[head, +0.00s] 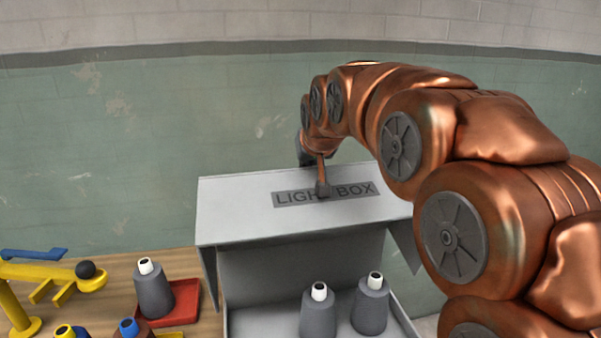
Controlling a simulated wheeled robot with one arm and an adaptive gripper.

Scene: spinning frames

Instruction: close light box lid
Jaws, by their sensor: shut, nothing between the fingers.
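The light box lid (235,222) is a pale grey panel with a "LIGHT BOX" label (358,189) on it. It is raised above the open grey box (262,322), whose front is open to view. Two grey cones with white tops, a left one (318,316) and a right one (370,308), stand inside the box. My gripper (323,190) is shut and empty, pointing down at the middle of the label and hiding part of its lettering. I cannot tell whether the fingertips touch the lid.
A wooden table (115,272) lies left of the box. A green and white wall (120,150) stands behind.

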